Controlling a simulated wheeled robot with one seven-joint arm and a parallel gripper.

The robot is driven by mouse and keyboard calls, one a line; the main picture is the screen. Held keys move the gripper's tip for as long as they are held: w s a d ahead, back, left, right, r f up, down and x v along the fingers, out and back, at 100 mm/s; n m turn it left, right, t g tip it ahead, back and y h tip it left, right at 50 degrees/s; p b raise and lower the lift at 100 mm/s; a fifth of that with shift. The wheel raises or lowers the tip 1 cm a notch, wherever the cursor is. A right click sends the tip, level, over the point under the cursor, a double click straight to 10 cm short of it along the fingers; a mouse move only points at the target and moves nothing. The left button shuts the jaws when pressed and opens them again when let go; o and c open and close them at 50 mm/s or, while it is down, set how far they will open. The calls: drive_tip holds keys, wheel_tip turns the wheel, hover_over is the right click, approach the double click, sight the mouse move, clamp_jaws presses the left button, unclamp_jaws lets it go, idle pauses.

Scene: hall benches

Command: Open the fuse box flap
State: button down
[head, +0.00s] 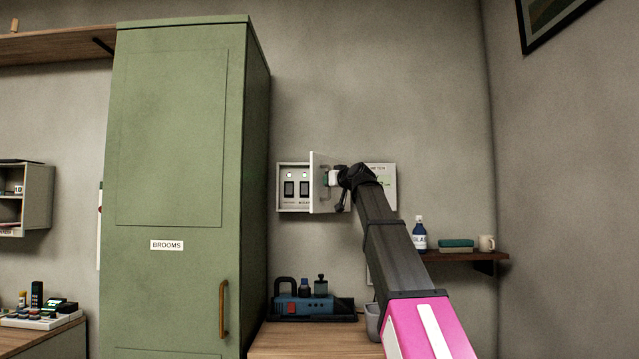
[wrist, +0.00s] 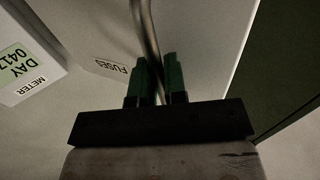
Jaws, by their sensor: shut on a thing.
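The fuse box (head: 296,206) is a pale box on the back wall, with two dark switches showing inside. Its flap (head: 318,180) stands swung out from the box, hinged away from the left side opening. In the wrist view the flap (wrist: 200,40) carries a label reading FUSES and a metal bar handle (wrist: 147,35). My gripper (wrist: 158,80) has green fingers on either side of this handle and is shut on it. In the head view my gripper (head: 333,178) is at the flap's right face, and my arm hides part of the wall behind.
A tall green cabinet (head: 175,150) labelled BROOMS stands close on the left. A meter box (head: 385,175) adjoins at the right, partly behind my arm.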

drive_tip(key=w+d+n+g+y, duration=0.1)
drive_tip(key=d+n+g+y, duration=0.6)
drive_tip(key=d, duration=1.4)
drive_tip(key=shift+w+d+n+g+y, duration=0.25)
drive_tip(key=shift+d+n+g+y, duration=0.2)
drive_tip(key=shift+g, duration=0.85)
drive_tip(key=shift+a, duration=0.1)
drive_tip(key=c, duration=1.2)
unclamp_jaws()
drive_tip(key=shift+w, duration=0.1)
